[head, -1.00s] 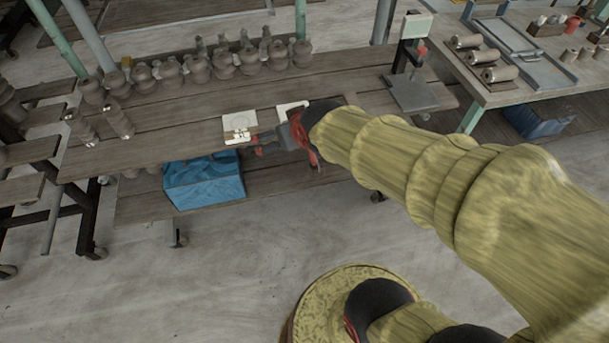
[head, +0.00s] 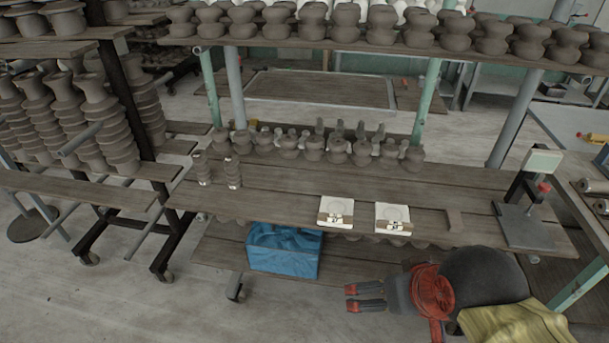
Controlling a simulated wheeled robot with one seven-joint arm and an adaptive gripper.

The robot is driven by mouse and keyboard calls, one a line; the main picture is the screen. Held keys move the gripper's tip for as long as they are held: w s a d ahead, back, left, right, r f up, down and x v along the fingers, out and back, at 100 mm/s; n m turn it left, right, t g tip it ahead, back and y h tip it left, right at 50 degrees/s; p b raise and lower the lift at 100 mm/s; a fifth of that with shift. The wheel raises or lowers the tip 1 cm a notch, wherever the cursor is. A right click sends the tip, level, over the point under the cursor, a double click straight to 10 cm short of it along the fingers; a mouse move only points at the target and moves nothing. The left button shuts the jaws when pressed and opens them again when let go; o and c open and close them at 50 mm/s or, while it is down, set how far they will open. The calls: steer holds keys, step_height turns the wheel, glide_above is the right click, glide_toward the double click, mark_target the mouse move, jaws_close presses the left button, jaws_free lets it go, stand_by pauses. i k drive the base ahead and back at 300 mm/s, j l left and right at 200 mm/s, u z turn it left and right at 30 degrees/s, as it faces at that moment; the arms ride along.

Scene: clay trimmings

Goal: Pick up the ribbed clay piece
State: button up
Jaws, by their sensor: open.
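Two slim ribbed clay pieces stand upright side by side near the bench's left end in the head view: a left one (head: 202,168) and a right one (head: 233,172). Both are grey-brown with paler bases. I cannot tell which one the task names. My gripper (head: 365,297) is at the lower right, with its two red-tipped fingers pointing left. The fingers are apart and nothing is between them. It appears in front of the bench's near edge, well to the right of the ribbed pieces and apart from them.
The wooden bench (head: 290,205) holds a row of clay pots behind, two white cards (head: 336,211) (head: 393,217), a small brown block (head: 454,220) and a stand (head: 525,225) at right. A loaded shelf (head: 400,45) crosses above.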

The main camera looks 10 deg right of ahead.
mark_target(199, 157)
steer(key=i+j+u, duration=0.2)
steer(key=i+j, duration=0.15)
steer(key=i+j+u, duration=0.25)
steer(key=i, duration=0.2)
steer(key=i+j+u, duration=0.2)
steer(key=i, duration=0.25)
steer(key=j, duration=0.1)
